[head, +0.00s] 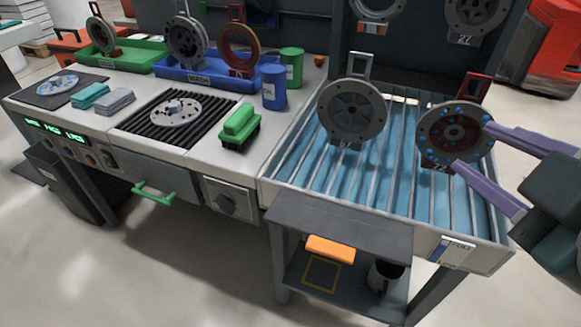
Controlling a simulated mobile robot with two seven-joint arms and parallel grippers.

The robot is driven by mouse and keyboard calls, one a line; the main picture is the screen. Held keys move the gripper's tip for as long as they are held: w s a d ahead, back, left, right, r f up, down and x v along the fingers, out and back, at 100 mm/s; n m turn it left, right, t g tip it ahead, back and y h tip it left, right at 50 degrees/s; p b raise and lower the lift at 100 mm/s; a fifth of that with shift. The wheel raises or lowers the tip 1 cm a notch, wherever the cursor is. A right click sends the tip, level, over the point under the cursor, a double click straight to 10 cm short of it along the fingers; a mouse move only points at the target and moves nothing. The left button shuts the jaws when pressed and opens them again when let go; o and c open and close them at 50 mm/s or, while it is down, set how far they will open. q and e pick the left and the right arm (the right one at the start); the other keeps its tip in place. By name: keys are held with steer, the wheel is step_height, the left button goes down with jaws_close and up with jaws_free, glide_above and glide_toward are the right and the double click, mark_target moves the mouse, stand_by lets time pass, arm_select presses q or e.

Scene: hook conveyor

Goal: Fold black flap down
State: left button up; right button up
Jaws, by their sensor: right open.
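My right gripper (473,148) comes in from the right with its two purple fingers apart. The fingertips are at the right side of a round grey disc with a red hub and blue dots (440,126); I cannot tell if they touch it. This disc stands tilted on the blue rack (310,178), with a dark red handle (474,92) above it and a dark tag below. No part is clearly marked as the black flap. A dark grey flat panel (340,225) lies about level at the rack's front edge. My left gripper is out of view.
A second grey disc (352,110) stands left on the rack. The bench holds a green brush (239,126), a blue can (273,86) and a blue tray (190,75). An orange-handled item (330,249) is below the panel. More discs hang behind.

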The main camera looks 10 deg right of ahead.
steer(key=w+a+f+n+t+y+b, duration=0.1)
steer(key=a+f+n+t+b, duration=0.15)
steer(key=f+b, duration=0.45)
steer(key=a+f+n+t+y+b, duration=0.1)
steer(key=f+n+y+b, duration=0.15)
steer(key=f+b, duration=0.5)
steer(key=n+y+b, duration=0.3)
steer(key=n+b, duration=0.2)
steer(key=b, duration=0.6)
glide_toward(324, 239)
steer(key=shift+w+d+f, duration=0.2)
steer(key=shift+w+f, duration=0.15)
steer(key=shift+w+a+f+n, duration=0.15)
steer(key=shift+w+a+n, duration=0.15)
steer(key=shift+n, duration=0.1)
steer(key=p+x, duration=0.1)
steer(key=x, duration=0.7)
steer(key=shift+w+r+p, duration=0.1)
steer(key=shift+r+p, duration=0.1)
steer(key=shift+p, duration=0.15)
steer(key=shift+w+a+f, duration=0.1)
steer(key=shift+w+a, duration=0.05)
steer(key=shift+w, duration=0.6)
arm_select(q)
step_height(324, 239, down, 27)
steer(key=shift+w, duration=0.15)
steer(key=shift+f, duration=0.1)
